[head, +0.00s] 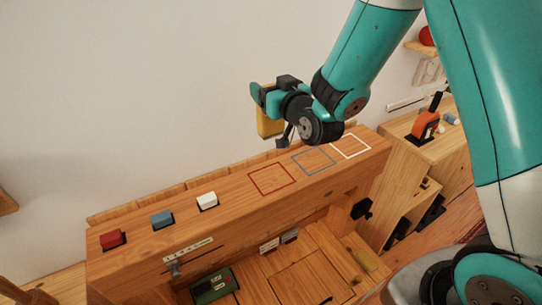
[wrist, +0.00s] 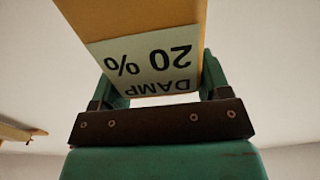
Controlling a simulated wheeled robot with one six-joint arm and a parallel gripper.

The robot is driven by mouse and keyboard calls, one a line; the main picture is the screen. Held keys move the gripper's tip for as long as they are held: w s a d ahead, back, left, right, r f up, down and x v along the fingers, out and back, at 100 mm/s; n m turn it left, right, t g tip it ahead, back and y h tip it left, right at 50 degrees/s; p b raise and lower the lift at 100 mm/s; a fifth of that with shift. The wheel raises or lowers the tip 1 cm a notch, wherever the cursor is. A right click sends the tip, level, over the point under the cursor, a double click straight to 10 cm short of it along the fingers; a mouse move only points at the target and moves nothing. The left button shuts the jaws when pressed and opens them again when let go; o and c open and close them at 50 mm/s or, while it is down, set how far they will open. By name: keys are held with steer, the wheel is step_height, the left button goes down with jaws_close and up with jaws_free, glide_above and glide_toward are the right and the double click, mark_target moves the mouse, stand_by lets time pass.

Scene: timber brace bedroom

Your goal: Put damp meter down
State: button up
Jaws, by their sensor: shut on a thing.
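The damp meter (head: 269,123) is a yellow block held above the wooden bench top (head: 230,213). In the wrist view the damp meter (wrist: 172,22) fills the top middle, and its pale label (wrist: 150,60) reads "DAMP 20 %", upside down. My gripper (head: 271,97) is shut on the damp meter; its teal fingers also show on both sides of it in the wrist view (wrist: 158,90). The meter's far end is out of the wrist view.
Red (head: 112,239), blue (head: 162,219) and white (head: 207,201) blocks stand on the bench top's left part. Red (head: 271,191), blue (head: 297,164) and white (head: 337,152) outlined squares on its right are empty. A green device (head: 212,286) lies lower down. An orange tool (head: 426,124) stands at right.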

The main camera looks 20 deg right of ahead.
step_height(320, 180, down, 17)
steer(key=b, duration=1.4)
steer(key=shift+d+r, duration=0.2)
steer(key=shift+d, duration=0.05)
steer(key=o, duration=0.9)
steer(key=shift+f, duration=0.1)
steer(key=shift+o, duration=0.2)
steer(key=s+d+b, duration=0.1)
steer(key=s+b, duration=0.6)
steer(key=b, duration=0.3)
steer(key=shift+s+f+b, duration=0.15)
steer(key=shift+s+b, duration=0.05)
steer(key=shift+b, duration=0.2)
